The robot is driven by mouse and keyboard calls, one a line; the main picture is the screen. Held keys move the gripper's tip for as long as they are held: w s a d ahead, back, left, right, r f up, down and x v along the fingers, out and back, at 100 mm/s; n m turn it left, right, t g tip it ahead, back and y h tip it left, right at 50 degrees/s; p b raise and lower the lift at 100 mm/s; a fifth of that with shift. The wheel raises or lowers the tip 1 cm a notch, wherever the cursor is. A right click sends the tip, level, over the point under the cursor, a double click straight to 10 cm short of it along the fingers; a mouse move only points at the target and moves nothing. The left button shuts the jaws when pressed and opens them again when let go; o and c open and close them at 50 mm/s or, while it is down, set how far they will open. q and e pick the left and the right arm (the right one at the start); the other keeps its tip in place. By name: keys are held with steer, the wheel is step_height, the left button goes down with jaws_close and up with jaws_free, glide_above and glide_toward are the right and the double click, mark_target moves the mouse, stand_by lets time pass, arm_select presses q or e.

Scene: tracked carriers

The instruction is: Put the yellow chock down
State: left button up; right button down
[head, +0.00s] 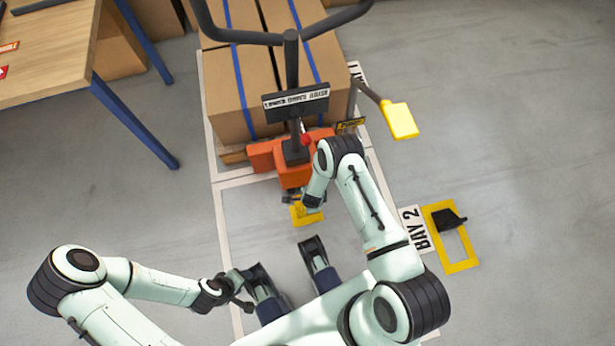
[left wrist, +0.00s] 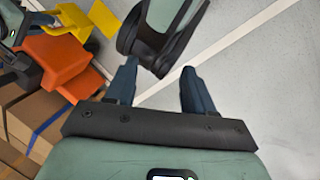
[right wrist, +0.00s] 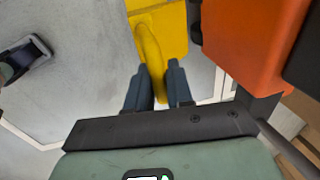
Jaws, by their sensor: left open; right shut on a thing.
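The yellow chock (head: 306,215) is in my right gripper (head: 294,199), just in front of the orange pallet truck (head: 294,172). In the right wrist view, my right gripper (right wrist: 158,88) is shut on the chock's raised handle, and the chock's wide yellow part (right wrist: 172,25) lies beyond it. I cannot tell whether the chock touches the floor. My left gripper (head: 243,289) is open and empty, low and to the left of the chock. Its two spread fingers show in the left wrist view (left wrist: 160,82).
Strapped cardboard boxes (head: 237,92) stand behind the truck. A yellow paddle (head: 400,121) sticks out to its right. A black chock (head: 449,219) lies at a yellow floor outline (head: 461,266) by the BAY 2 label (head: 415,229). A wooden table (head: 50,55) stands at upper left. Floor is clear far right.

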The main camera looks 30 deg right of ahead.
steer(key=b+x, duration=0.1)
steer(key=x, duration=0.2)
steer(key=s+b+x, duration=0.1)
steer(key=x, duration=0.3)
steer(key=s+b+x, duration=0.1)
steer(key=x, duration=0.2)
steer(key=shift+a+f, duration=0.25)
steer(key=shift+f, duration=0.3)
steer(key=b+x, duration=0.1)
steer(key=x, duration=0.1)
steer(key=b+x, duration=0.1)
steer(key=shift+s+a+f, duration=0.1)
steer(key=shift+s+f, duration=0.2)
steer(key=shift+f, duration=0.2)
arm_select(q)
steer(key=w+a+f+t+y, duration=0.1)
steer(key=w+a+f+t, duration=0.1)
steer(key=w+a+f, duration=0.2)
step_height(320, 180, down, 2)
steer(key=w, duration=0.2)
steer(key=shift+w+f+n, duration=0.25)
steer(key=shift+w+n, duration=0.05)
arm_select(e)
steer(key=c, duration=1)
jaws_free()
arm_select(q)
steer(key=shift+s+f, duration=0.1)
steer(key=shift+s, duration=0.05)
